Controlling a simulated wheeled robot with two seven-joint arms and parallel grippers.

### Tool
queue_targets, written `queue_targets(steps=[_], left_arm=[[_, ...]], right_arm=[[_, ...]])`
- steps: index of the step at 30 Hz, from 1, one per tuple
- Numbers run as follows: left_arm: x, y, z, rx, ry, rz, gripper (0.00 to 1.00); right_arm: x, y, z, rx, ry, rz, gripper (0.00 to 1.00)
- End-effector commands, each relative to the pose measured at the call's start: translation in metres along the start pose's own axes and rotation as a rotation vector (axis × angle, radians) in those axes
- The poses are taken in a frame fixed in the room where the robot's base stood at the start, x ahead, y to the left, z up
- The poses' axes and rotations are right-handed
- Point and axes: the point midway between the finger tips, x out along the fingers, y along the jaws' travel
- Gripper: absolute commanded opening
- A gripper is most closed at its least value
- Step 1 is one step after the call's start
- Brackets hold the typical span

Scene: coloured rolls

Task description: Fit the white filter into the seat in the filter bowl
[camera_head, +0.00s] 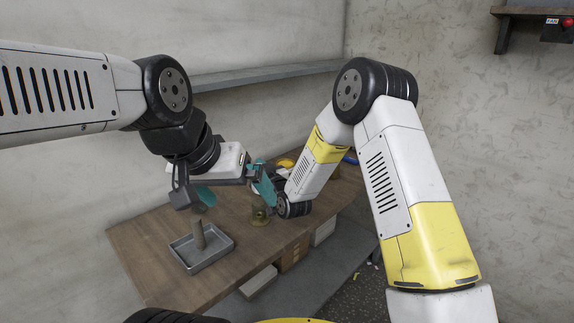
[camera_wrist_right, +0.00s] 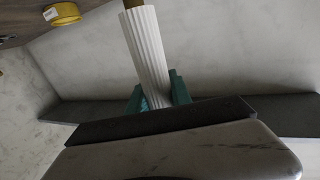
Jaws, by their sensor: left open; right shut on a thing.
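The white pleated filter (camera_wrist_right: 148,55) is held between the teal fingers of my right gripper (camera_wrist_right: 160,95) in the right wrist view. A brownish-yellow part shows at its far end, cut off by the frame; I cannot tell whether they are joined. I cannot make out the filter in the head view. An olive-brown, cloudy vessel (camera_head: 260,214), apparently the filter bowl, stands on the table; its seat is not visible. My left gripper (camera_head: 234,194) is open over the table, its teal fingers wide apart, one near the bowl. My right forearm and wrist hide part of the area behind.
A grey tray (camera_head: 213,259) with an upright brown roll (camera_head: 199,234) stands on the wooden table (camera_head: 150,252), left of the bowl. A yellow round thing (camera_wrist_right: 62,13) lies at upper left in the wrist view. A blue item (camera_head: 350,159) is farther back. A wall shelf (camera_head: 265,75) runs behind.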

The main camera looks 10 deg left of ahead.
Motion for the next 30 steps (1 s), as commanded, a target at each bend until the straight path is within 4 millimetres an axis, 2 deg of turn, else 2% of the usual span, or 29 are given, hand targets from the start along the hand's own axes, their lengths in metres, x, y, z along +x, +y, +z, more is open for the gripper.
queue_targets(steps=[4, 16, 30], left_arm=[[0.000, 0.000, 0.000, 0.000, 0.000, 0.000, 1.00], [0.000, 0.000, 0.000, 0.000, 0.000, 0.000, 1.00], [0.000, 0.000, 0.000, 0.000, 0.000, 0.000, 1.00]], right_arm=[[-0.002, -0.013, -0.004, -0.002, 0.004, -0.027, 0.00], [-0.002, -0.014, -0.001, -0.002, 0.004, -0.028, 0.00], [-0.001, -0.013, 0.038, -0.002, 0.003, -0.028, 0.00]])
